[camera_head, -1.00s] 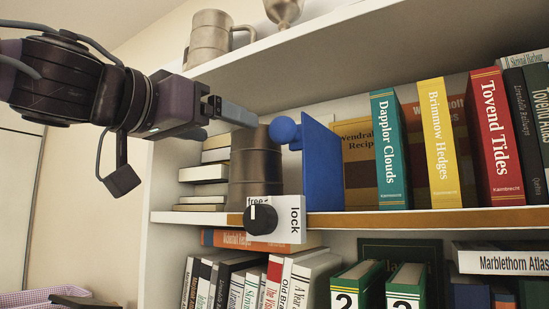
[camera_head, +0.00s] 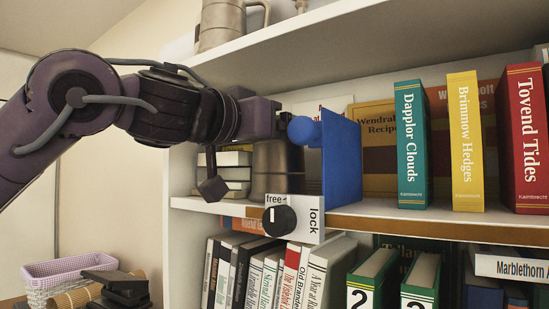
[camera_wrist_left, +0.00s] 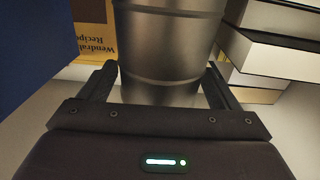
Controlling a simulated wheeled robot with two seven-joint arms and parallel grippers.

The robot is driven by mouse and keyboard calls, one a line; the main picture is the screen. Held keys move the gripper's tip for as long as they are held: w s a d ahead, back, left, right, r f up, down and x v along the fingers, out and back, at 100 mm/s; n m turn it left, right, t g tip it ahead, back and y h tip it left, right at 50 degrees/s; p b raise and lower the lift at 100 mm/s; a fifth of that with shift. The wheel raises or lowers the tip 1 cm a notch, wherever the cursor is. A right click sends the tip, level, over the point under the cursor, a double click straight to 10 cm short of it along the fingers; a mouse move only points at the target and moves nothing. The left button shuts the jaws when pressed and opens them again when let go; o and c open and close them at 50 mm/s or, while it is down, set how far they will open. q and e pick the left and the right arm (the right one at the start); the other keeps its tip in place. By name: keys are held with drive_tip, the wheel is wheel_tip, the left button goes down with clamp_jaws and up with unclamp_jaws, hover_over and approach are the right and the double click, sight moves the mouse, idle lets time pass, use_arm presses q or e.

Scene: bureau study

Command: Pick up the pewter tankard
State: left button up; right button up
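A dark grey, banded metal vessel (camera_head: 278,168) stands upright on the middle shelf, with its upper part hidden by my left gripper (camera_head: 284,122) in the head view. In the left wrist view the vessel (camera_wrist_left: 165,45) is between the two fingers of my left gripper (camera_wrist_left: 160,78). The fingers are spread at its sides; any contact is hard to make out. A second metal tankard (camera_head: 222,22), lighter and with a handle, stands on the top shelf. I cannot tell from the frames which vessel is the pewter one. My right gripper is not in view.
A blue upright panel (camera_head: 342,160) with a blue ball knob (camera_head: 304,131) stands close right of the banded vessel. Stacked books (camera_head: 235,172) lie to its left. A free/lock dial (camera_head: 280,221) sits at the shelf edge in front. The top shelf (camera_head: 300,35) is overhead.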

use_arm(q)
drive_tip(key=shift+s+a+r, duration=0.1)
drive_tip(key=shift+s+a, duration=0.1)
drive_tip(key=shift+a, duration=0.05)
drive_tip(key=c, duration=0.5)
drive_tip(key=shift+d, duration=0.1)
drive_tip(key=c, duration=0.4)
drive_tip(key=shift+r, duration=0.1)
drive_tip(key=shift+c, duration=0.4)
